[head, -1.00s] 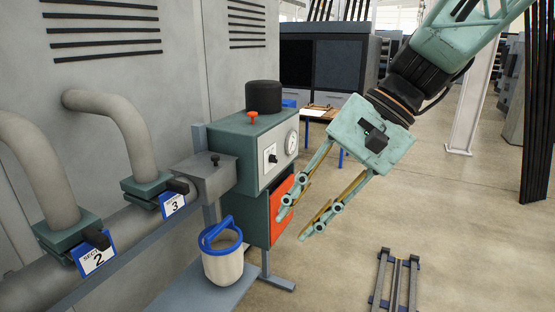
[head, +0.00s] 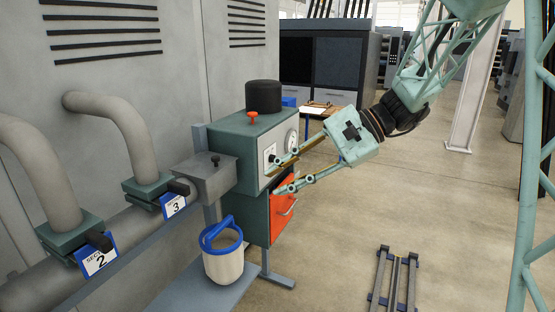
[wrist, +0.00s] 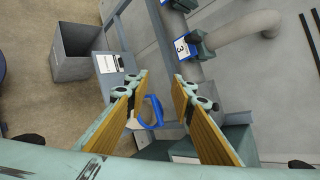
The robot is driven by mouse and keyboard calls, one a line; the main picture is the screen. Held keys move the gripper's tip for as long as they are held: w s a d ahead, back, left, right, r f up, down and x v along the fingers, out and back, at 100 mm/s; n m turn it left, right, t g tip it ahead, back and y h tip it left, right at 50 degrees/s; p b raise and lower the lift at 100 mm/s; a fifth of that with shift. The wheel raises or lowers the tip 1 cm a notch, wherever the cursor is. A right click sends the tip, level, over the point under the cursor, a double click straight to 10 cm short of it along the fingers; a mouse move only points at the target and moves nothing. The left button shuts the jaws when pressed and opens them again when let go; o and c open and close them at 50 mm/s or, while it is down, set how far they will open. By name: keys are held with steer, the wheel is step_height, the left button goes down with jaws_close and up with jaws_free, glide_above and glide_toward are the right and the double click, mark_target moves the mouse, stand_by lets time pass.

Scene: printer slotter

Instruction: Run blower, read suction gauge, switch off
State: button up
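The blower unit is a green box (head: 232,140) with a black cap (head: 263,97) on top. A round white gauge (head: 292,139) is on its right face; its reading is too small to tell. A white switch plate (head: 269,157) is on the front face, and my upper finger partly covers its knob. My gripper (head: 276,180) is open and empty, with its fingertips close to the box below the plate; I cannot tell if they touch. In the wrist view my gripper (wrist: 161,77) shows two spread fingers with nothing between the tips.
A red knob (head: 253,117) stands on the box and a red-orange door (head: 284,208) is below. A white bucket with a blue rim (head: 223,264) stands at lower left. Pipes with labels 2 (head: 98,257) and 3 (head: 174,205) run left. The floor at right has room around a low rack (head: 394,280).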

steer(key=w+d+f+m+t+y+p, duration=0.1)
steer(key=w+d+f+m+t+y, duration=0.1)
steer(key=w, duration=0.7)
steer(key=w+d+f+m+t+y+p, duration=0.1)
steer(key=w+d+f+m, duration=0.15)
steer(key=w, duration=0.55)
steer(key=m+t+y, duration=0.1)
steer(key=m+t, duration=0.4)
glide_toward(276, 159)
steer(key=v, duration=0.4)
steer(key=shift+s+d+f+n+p, duration=0.1)
steer(key=shift+s+n+p, duration=0.15)
steer(key=shift+p, duration=0.1)
steer(key=shift+x, duration=6.95)
steer(key=shift+w+d, duration=0.1)
steer(key=shift+w, duration=0.05)
jaws_close()
